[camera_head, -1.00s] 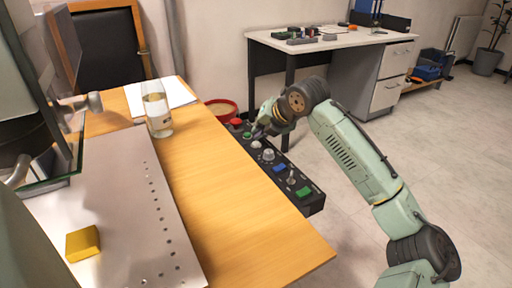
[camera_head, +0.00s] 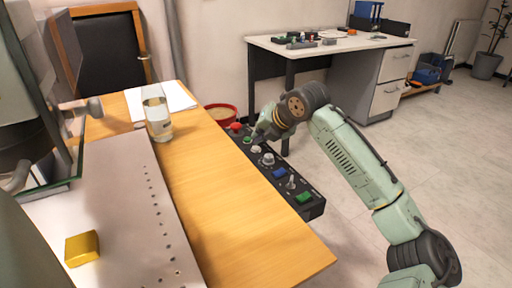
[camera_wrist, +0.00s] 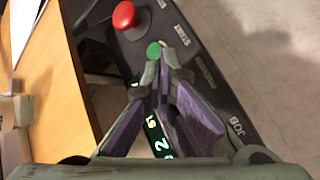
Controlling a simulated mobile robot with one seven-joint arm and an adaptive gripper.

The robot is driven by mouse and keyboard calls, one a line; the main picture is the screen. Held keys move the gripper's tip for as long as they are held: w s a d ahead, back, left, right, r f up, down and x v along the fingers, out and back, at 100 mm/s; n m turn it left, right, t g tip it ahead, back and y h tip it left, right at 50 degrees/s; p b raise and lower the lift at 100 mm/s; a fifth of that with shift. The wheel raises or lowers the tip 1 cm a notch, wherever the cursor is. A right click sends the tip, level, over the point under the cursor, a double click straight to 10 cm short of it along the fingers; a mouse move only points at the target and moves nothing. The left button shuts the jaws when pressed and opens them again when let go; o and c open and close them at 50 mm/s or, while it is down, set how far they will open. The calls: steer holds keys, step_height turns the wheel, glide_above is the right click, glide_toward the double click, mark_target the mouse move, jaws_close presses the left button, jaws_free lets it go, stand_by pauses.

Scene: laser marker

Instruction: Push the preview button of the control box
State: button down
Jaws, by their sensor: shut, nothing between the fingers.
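The black control box (camera_head: 318,208) hangs along the right edge of the wooden table. It carries a red mushroom button (camera_head: 236,126), a green button (camera_head: 247,139), pale knobs (camera_head: 268,159), a blue button (camera_head: 279,173), a toggle switch and another green button (camera_head: 304,196). My gripper (camera_head: 256,136) is over the box's far end. In the wrist view my gripper (camera_wrist: 156,72) is shut and empty, its tips just below the green button (camera_wrist: 153,50), with the red button (camera_wrist: 123,14) beyond. START and JOB labels are readable; a label between them is unclear. Fingers hide part of the box; contact cannot be told.
A yellow block (camera_head: 82,247) lies on the metal plate (camera_head: 118,190).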

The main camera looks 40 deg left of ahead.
mark_target(259, 147)
steer(key=shift+f, duration=0.1)
stand_by(0.3)
steer(key=shift+f, duration=0.55)
stand_by(0.4)
steer(key=shift+r+p, duration=0.6)
steer(key=shift+r, duration=0.05)
step_height(259, 147, up, 6)
steer(key=p, duration=0.5)
